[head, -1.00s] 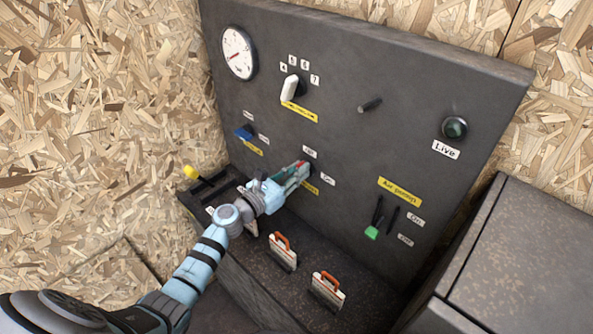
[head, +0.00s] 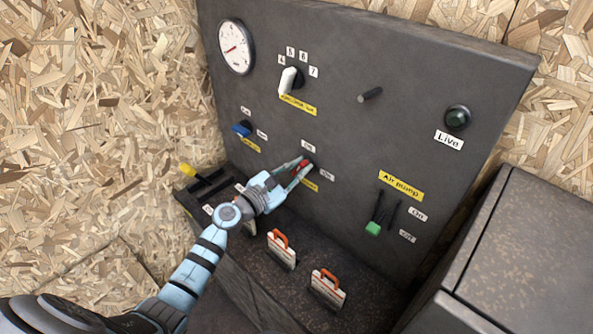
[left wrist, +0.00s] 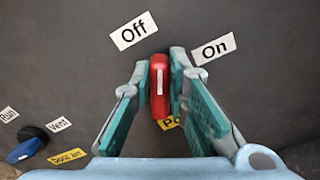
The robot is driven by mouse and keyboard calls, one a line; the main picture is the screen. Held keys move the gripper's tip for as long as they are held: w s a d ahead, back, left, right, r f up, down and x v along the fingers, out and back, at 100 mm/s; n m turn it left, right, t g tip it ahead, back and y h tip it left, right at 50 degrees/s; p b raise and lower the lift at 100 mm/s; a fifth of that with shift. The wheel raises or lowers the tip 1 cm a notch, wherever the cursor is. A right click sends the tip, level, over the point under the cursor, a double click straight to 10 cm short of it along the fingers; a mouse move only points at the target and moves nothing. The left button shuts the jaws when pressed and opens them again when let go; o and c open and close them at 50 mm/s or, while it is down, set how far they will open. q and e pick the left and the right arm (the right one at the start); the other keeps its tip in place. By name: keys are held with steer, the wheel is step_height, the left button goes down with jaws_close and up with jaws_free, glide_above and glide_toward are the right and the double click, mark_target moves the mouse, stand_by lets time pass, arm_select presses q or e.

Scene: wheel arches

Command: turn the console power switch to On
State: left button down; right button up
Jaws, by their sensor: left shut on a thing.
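The red power switch knob (left wrist: 159,88) sits on the dark console panel between the fingers of my left gripper (left wrist: 160,85), which is shut on it in the left wrist view. Its white mark points upward there, between the Off label (left wrist: 134,31) and the On label (left wrist: 213,49), nearer Off. A yellow label (left wrist: 168,122) below is partly hidden. In the head view my left gripper (head: 302,167) reaches the panel from the lower left, with the red knob (head: 303,163) partly hidden by the fingers. My right gripper is not in view.
The green-tipped air pump lever (head: 373,228) is at right. Orange-handled switches (head: 282,250) stand on the ledge below.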

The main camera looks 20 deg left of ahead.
arm_select(q)
steer(key=shift+s+d+f+m+b, duration=0.15)
steer(key=shift+f+m+b, duration=0.15)
steer(key=shift+m+b, duration=1.25)
steer(key=shift+w+d+f+m+b, duration=0.15)
steer(key=shift+f+m+b, duration=0.3)
steer(key=shift+m, duration=2.05)
steer(key=shift+s+d+f+m+b, duration=0.15)
steer(key=shift+m+b, duration=1)
steer(key=shift+m, duration=0.9)
steer(key=c, duration=1.6)
jaws_free()
steer(key=shift+o, duration=0.2)
